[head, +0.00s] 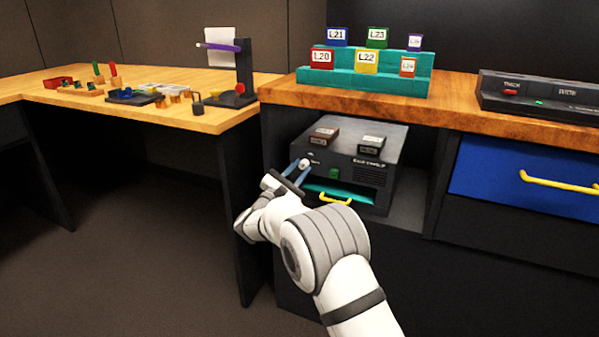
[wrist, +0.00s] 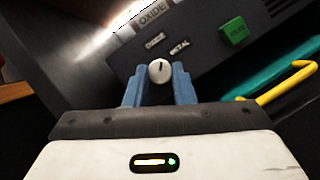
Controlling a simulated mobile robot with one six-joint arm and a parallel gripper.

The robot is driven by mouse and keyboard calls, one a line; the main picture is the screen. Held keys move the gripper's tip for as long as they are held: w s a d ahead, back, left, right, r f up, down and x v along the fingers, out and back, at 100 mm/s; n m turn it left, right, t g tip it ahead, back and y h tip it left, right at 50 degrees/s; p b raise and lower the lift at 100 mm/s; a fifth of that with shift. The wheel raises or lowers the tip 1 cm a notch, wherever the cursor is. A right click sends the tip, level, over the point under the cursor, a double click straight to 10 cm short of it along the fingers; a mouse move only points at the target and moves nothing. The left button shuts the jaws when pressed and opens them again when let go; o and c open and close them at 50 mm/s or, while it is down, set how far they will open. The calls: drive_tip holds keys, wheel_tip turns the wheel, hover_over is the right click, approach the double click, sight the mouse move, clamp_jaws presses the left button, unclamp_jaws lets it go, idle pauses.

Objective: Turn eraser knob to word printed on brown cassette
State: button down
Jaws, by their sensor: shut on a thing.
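The eraser (head: 365,165) is a dark grey box under the counter. Its round white knob (wrist: 160,71) is on the front and has a dark pointer line. In the wrist view the line points roughly up, and I cannot tell which word it meets. Two small labels sit above the knob; the right one reads METAL (wrist: 180,47), the left one looks like OXIDE (wrist: 155,41). The brown cassette (head: 323,135) lies on top of the eraser; a white label (wrist: 152,14) at the wrist view's top reads OXIDE. My gripper (wrist: 159,80) is shut on the knob, its blue fingers either side.
A dark cassette (head: 372,143) lies on the eraser too. A green button (wrist: 234,32) and a teal drawer with a yellow handle (head: 336,199) are right of the knob. The wooden counter (head: 455,107) is above. Small objects stand on the left desk (head: 190,117).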

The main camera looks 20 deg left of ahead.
drive_tip(key=c, duration=1.2)
unclamp_jaws()
drive_tip(key=p+v, duration=0.2)
drive_tip(key=v, duration=0.6)
drive_tip(key=shift+p, duration=0.4)
drive_tip(key=shift+w, duration=0.15)
